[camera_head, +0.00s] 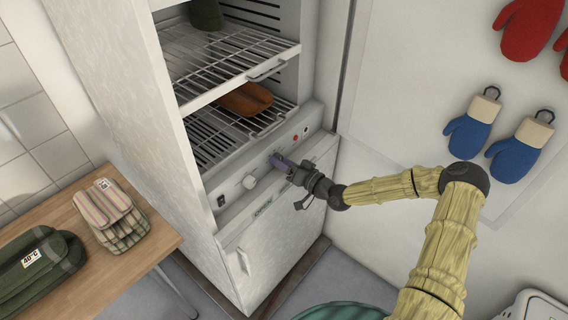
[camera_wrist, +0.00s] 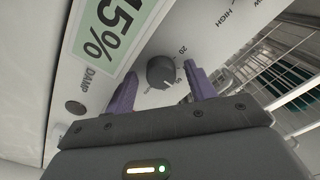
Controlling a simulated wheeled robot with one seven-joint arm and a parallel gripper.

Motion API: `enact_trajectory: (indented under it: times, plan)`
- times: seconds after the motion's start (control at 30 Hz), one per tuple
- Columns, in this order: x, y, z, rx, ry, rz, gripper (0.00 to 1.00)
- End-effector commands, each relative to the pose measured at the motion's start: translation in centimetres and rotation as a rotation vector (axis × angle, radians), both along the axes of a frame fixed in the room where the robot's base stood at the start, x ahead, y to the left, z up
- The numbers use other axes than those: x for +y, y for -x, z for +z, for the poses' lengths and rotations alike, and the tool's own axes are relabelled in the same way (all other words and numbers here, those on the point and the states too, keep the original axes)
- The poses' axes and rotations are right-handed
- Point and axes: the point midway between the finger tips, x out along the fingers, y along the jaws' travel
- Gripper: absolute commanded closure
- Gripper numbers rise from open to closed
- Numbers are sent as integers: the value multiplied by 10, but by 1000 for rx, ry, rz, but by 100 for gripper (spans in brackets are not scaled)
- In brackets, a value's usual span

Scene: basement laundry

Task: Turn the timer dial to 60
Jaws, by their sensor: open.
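A round dark dial (camera_wrist: 161,72) with a small white mark shows in the wrist view on the pale control panel (camera_head: 233,192) of the cabinet. A "20" is printed beside it; another mark near the right finger is too small to read. My gripper (camera_wrist: 163,80) is open, its two purple fingers on either side of the dial. I cannot tell whether they touch it. In the head view my gripper (camera_head: 284,163) is at the middle of the panel and hides the dial.
A white knob (camera_head: 249,181) and a red light (camera_head: 295,138) are on the same panel. Wire shelves (camera_head: 240,50) stick out above it, with a brown item (camera_head: 247,99) on the lower one. Mitts (camera_head: 472,127) hang on the right wall. A wooden table (camera_head: 75,206) stands left.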

Motion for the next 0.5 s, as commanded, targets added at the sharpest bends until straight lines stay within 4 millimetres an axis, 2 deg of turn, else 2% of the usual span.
enact_trajectory:
  times: [0.27, 0.5]
  plan:
    - [-14, 10, -1, 0, 2, 0, 45]
    - [-49, 37, -1, 2, 0, -3, 45]
